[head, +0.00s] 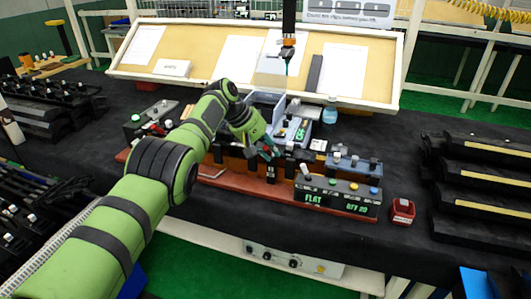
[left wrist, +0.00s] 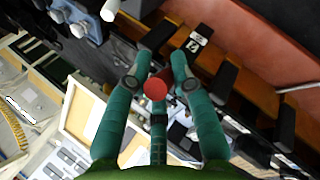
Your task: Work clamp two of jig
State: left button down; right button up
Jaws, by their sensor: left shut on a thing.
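The jig is a long reddish-brown board (head: 240,184) with an orange-brown wooden rail and black clamps along it. It also shows at the upper right of the left wrist view (left wrist: 270,30). A small black-and-white tag (left wrist: 198,40) sits on one dark clamp block. My left gripper (head: 268,151) is low over the middle of the jig. In the left wrist view, its teal fingers (left wrist: 157,82) are closed around a red round-ended clamp handle (left wrist: 154,89). The fingers hide most of that clamp, so its position is unclear. My right gripper is not in view.
A black display box (head: 337,197) reading "FLAT" and "QTY 20" stands at the jig's right front, with a small red box (head: 403,210) beside it. Behind are blue-grey bins (head: 264,98), a bottle (head: 330,113) and a hanging screwdriver (head: 289,45). Black racks (head: 480,178) stand right.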

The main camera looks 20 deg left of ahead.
pick_arm(q)
jog(key=c, duration=1)
grip_release()
jog(key=shift+a+r, duration=0.1)
jog(key=v, duration=1.2)
jog(key=shift+s, duration=0.1)
